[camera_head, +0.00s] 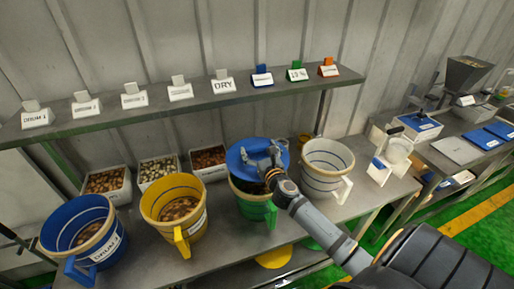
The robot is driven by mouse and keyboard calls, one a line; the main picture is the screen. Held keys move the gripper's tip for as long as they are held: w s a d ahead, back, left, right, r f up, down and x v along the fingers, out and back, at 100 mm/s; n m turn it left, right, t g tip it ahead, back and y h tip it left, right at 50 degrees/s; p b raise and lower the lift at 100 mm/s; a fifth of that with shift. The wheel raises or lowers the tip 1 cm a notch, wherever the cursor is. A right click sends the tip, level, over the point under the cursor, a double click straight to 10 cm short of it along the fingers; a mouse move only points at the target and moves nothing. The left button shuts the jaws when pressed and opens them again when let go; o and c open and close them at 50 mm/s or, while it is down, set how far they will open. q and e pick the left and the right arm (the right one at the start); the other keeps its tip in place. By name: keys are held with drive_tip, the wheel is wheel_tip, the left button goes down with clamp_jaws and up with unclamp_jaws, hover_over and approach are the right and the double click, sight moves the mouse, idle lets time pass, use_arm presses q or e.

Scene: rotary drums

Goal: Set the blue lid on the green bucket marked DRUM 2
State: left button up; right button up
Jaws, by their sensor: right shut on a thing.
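The blue lid (239,157) is a round disc over the green bucket (256,208). My right gripper (263,163) is shut on the lid near its middle, hiding part of it. The lid covers the far part of the bucket's mouth. A dark gap with contents shows at the near side, so the lid looks tilted or raised; I cannot tell if it touches the rim. The green bucket stands upright on the bench, its handle facing me. The DRUM 2 marking cannot be read from here. My left gripper is not in view.
A blue bucket (112,245) and a yellow bucket (193,222) stand to the left, a white bucket (327,178) close on the right. Bins of nuts (105,183) stand behind. A shelf (205,100) with label cards runs above the bench.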

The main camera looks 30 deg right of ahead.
sight(259, 158)
drive_tip(key=shift+s+a+r, duration=0.1)
drive_tip(key=shift+s+r, duration=0.15)
drive_tip(key=shift+s, duration=0.25)
drive_tip(key=shift+w+f, duration=0.15)
drive_tip(key=shift+w, duration=0.2)
drive_tip(key=shift+w+f, duration=0.15)
drive_tip(key=shift+f, duration=0.2)
drive_tip(key=f+b, duration=0.4)
drive_tip(key=shift+s+f, duration=0.1)
drive_tip(key=shift+s, duration=0.15)
drive_tip(key=shift+w+f+b, duration=0.15)
drive_tip(key=shift+f+b, duration=0.25)
drive_tip(key=shift+f, duration=0.2)
drive_tip(key=shift+r, duration=0.1)
drive_tip(key=shift+p, duration=0.45)
drive_tip(key=shift+f+b, duration=1.15)
drive_tip(key=shift+f, duration=0.05)
